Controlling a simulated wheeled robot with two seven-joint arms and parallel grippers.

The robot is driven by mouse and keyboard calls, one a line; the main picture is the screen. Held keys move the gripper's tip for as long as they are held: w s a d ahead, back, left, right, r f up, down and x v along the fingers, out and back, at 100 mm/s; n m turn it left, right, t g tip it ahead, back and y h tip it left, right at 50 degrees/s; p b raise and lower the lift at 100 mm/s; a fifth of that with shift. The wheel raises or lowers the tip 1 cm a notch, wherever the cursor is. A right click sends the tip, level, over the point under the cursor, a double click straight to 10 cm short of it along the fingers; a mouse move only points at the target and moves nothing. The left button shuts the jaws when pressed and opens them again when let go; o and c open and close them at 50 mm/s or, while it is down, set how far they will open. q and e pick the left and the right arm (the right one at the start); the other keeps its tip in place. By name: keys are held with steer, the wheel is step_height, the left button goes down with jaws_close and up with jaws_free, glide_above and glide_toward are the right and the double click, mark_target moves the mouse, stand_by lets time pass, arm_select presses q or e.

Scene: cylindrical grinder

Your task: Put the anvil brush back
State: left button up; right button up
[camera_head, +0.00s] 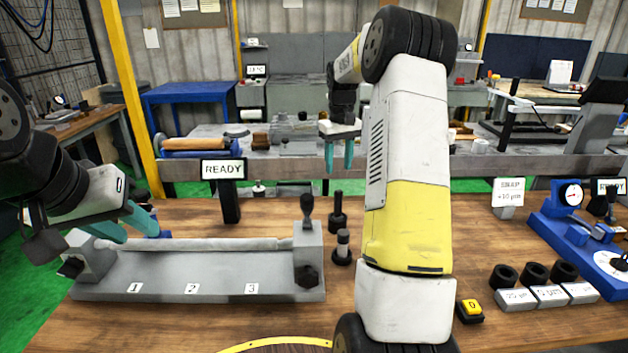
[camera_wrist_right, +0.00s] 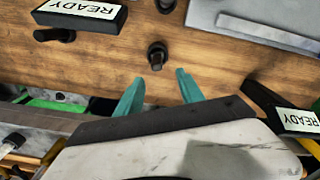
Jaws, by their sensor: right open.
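I cannot tell for sure which piece is the anvil brush. A dark upright piece on a round black base (camera_head: 337,220) stands on the bench. It also shows in the right wrist view (camera_wrist_right: 157,55), just beyond my fingertips. A second upright piece with a greyish top and black base (camera_head: 342,247) stands nearer. My right gripper (camera_head: 339,165) hangs above the far side of the bench, fingers down, open and empty, apart from both pieces. It also shows in the right wrist view (camera_wrist_right: 158,85). My left gripper (camera_head: 138,232) is open over the left end of the grey fixture.
The long grey fixture (camera_head: 200,272) marked 1, 2, 3 fills the left bench. A READY sign (camera_head: 222,169) stands behind it.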

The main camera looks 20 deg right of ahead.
steer(key=s+a+r+t, duration=0.2)
steer(key=s+a+r, duration=0.5)
steer(key=s+r, duration=0.15)
steer(key=s+a+t, duration=0.1)
steer(key=s+a, duration=0.2)
steer(key=s, duration=0.5)
steer(key=s+a+r+t+y, duration=0.1)
steer(key=s+a, duration=0.2)
steer(key=s, duration=0.4)
steer(key=s+a+m+t+y, duration=0.1)
steer(key=s+a+t, duration=0.1)
steer(key=s, duration=0.6)
steer(key=shift+s+a+r, duration=0.25)
steer(key=shift+s+a, duration=0.05)
steer(key=shift+a, duration=0.6)
